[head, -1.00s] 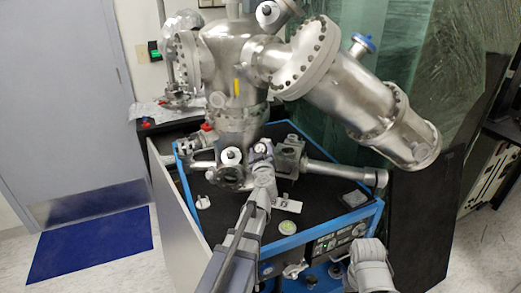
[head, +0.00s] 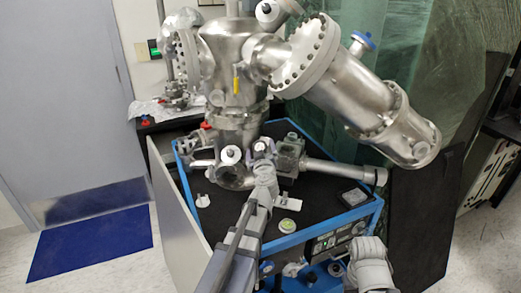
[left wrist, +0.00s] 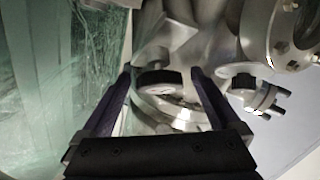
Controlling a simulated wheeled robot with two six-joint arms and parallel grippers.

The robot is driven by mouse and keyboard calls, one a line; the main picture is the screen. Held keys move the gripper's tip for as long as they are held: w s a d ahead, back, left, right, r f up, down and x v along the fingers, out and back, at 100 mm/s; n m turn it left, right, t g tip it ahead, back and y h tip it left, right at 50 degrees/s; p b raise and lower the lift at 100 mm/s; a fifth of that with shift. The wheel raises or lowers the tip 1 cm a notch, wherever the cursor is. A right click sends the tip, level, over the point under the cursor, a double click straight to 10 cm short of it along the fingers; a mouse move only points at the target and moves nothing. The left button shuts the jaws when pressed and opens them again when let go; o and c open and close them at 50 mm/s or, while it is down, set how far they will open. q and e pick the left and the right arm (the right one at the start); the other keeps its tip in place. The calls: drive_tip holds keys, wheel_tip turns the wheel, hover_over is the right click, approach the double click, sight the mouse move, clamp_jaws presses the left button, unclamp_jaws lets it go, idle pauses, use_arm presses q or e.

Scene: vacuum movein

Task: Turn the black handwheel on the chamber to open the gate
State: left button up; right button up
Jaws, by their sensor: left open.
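The black handwheel (left wrist: 160,79) shows in the left wrist view as a dark-rimmed wheel with a pale face. It lies between my left fingertips as seen by that camera, and I cannot tell whether they touch it. My left gripper (left wrist: 160,72) is open, one finger on each side of the wheel. In the head view my left gripper (head: 262,157) is at the lower front of the steel chamber (head: 228,60), where it and the arm hide part of the fittings. The handwheel is hard to make out there.
The chamber stands on a black-topped, blue-edged cart (head: 320,212). A thick steel tube (head: 340,85) slopes down to the right above the cart. A thin pipe (head: 340,171) runs right from the base. Small parts lie on the cart top.

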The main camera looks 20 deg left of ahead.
use_arm(q)
drive_tip(key=v, duration=0.7)
drive_tip(key=shift+s, duration=0.4)
drive_tip(key=shift+d+r, duration=0.1)
drive_tip(key=shift+d, duration=0.15)
